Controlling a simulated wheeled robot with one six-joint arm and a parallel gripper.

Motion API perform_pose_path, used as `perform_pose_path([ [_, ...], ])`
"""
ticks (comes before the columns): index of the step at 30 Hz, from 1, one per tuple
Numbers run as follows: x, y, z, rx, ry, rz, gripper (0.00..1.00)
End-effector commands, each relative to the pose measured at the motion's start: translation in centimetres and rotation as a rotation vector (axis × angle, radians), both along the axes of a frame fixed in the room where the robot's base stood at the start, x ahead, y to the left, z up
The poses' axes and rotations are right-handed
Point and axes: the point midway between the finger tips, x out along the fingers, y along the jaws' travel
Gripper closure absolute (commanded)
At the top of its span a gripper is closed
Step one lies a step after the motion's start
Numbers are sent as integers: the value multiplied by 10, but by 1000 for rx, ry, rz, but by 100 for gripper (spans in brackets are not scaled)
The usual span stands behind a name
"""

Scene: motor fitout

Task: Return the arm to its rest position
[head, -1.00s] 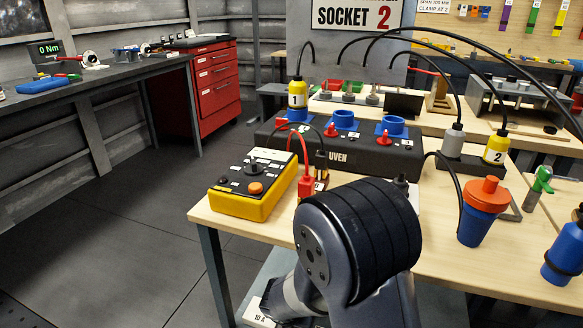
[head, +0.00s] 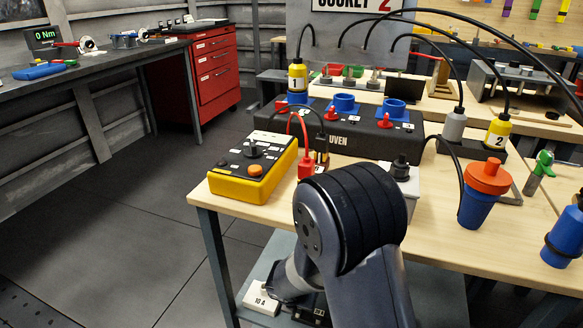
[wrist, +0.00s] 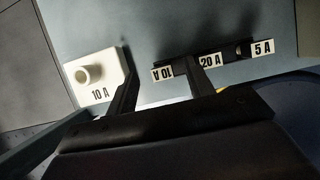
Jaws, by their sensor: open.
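My arm (head: 350,222) reaches over the front edge of the workbench and bends down towards the lower shelf in the head view. My gripper shows in the wrist view (wrist: 158,58), its two dark fingers apart with nothing seen between them. Beyond the fingers, a white block marked 10 A (wrist: 98,77) with a round stub lies to the left. A dark rack with 10 A, 20 A and 5 A labels (wrist: 210,60) lies to the right, partly behind the right finger. The white block also shows in the head view (head: 262,300). My fingertips are hidden there.
The workbench (head: 235,207) holds a yellow tester (head: 253,168), a dark console with blue sockets (head: 375,145) and an orange-and-blue plug (head: 483,190) close around my arm. Black cables arch above the bench. Open floor (head: 110,230) lies left of it. A red cabinet (head: 215,75) stands behind.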

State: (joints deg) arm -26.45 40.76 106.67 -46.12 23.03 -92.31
Motion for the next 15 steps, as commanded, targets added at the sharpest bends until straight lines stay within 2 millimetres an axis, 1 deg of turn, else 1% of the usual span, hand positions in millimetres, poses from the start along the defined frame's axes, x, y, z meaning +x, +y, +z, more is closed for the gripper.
perform_pose_path([
  [2,0,0,-5,0,-1,-1,50],
  [4,0,0,14,-1,0,-1,50],
  [6,0,0,24,-1,0,0,50],
  [12,0,0,46,-1,0,-1,50],
  [15,0,0,54,-1,0,0,50],
])
